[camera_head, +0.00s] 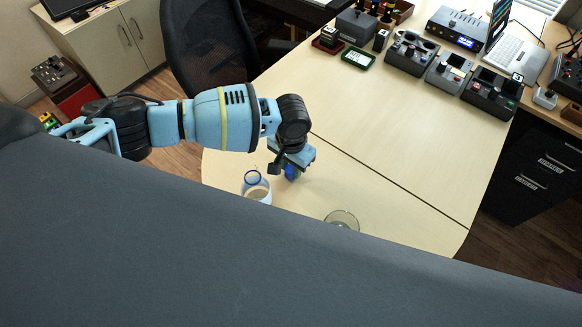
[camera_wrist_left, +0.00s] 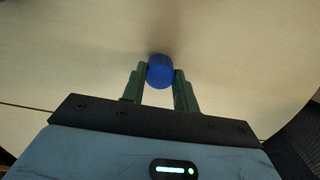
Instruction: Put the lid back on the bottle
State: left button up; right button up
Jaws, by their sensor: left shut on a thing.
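The lid (camera_wrist_left: 160,72) is a round blue cap. My left gripper (camera_wrist_left: 159,84) is shut on it, with one finger on each side, in the left wrist view. In the head view the left gripper (camera_head: 290,172) points down over the table, and a bit of blue shows at its fingers. The bottle (camera_head: 258,192) stands open on the table just left of and nearer than the gripper, with a blue ring at its neck. Its lower part is hidden behind the grey surface in front. The lid is apart from the bottle. My right gripper is not in view.
A clear round glass dish (camera_head: 342,219) is on the table (camera_head: 390,135), right of the bottle and partly hidden. Several control boxes (camera_head: 411,52) and a laptop (camera_head: 515,75) stand at the back. The table's middle is clear. A dark chair (camera_head: 210,45) stands behind my left arm.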

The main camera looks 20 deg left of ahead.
aim_at(290, 169)
pick_arm(q)
notch_tip(290, 169, up, 9)
jog(key=shift+f+p, duration=0.15)
jog(key=shift+p, duration=0.35)
jog(key=shift+r, duration=0.35)
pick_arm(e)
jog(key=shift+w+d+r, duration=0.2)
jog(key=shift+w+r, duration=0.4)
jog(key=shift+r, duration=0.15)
pick_arm(q)
jog(key=s+a+r+n, duration=0.4)
jog(key=s+a+r, duration=0.4)
jog(key=r, duration=0.3)
jog(key=shift+s+r, duration=0.2)
jog(key=shift+s, duration=0.35)
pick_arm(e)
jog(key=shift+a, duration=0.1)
pick_arm(q)
jog(key=shift+d, duration=0.1)
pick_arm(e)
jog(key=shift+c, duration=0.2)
